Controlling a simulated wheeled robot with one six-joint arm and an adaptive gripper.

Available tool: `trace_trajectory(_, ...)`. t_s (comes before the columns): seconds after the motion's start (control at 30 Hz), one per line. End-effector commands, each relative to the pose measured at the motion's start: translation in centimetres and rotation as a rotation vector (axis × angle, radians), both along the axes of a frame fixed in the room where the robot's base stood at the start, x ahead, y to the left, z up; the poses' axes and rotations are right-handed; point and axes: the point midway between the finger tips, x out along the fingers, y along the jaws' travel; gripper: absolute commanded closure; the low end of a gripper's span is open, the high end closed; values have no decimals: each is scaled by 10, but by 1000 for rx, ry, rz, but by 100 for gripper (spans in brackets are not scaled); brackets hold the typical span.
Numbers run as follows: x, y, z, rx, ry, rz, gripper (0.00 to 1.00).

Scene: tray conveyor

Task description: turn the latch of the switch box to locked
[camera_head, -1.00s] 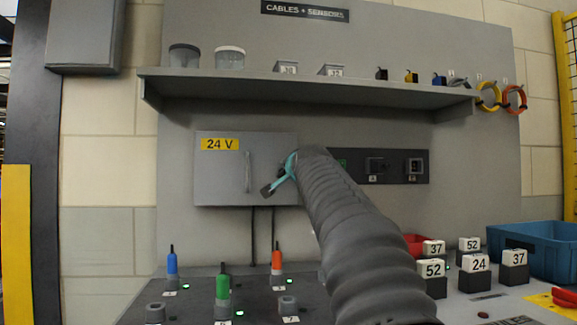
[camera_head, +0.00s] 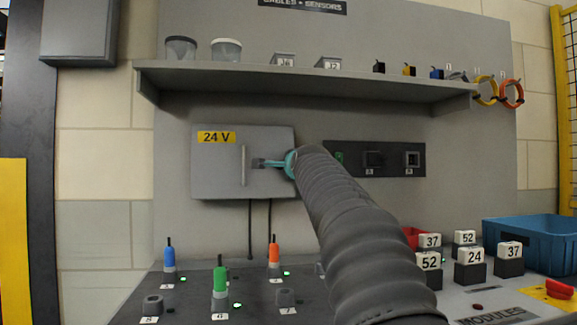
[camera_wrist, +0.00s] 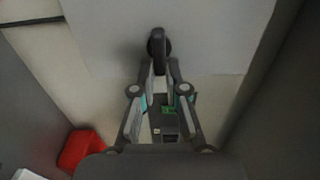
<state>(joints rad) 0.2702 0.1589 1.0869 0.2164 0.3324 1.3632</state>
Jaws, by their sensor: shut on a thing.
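The switch box (camera_head: 218,178) is a grey wall box with a yellow 24 V label and a vertical bar handle (camera_head: 243,165) on its closed-looking front. Its dark latch (camera_wrist: 158,42) has a round base and shows at the fingertips in the wrist view. My gripper (camera_head: 258,163) reaches the right half of the box front from the right, and its fingers (camera_wrist: 159,68) are shut on the latch. In the head view the gripper lies nearly level. My fingers and arm hide most of the latch there, so its exact angle is hard to read.
A shelf (camera_head: 320,80) with jars and small parts juts out above the box. A dark socket panel (camera_head: 385,158) is right of it, partly behind my arm. Below are a bench with upright plugs (camera_head: 220,280), numbered blocks (camera_head: 471,257) and a blue bin (camera_head: 530,255).

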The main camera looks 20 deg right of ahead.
Motion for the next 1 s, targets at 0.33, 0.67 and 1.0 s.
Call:
trace_trajectory(0.33,0,0,0,19,-5,0,100)
trace_trajectory(0.67,0,0,0,18,-5,0,62)
trace_trajectory(1.0,-4,1,1,17,-5,0,62)
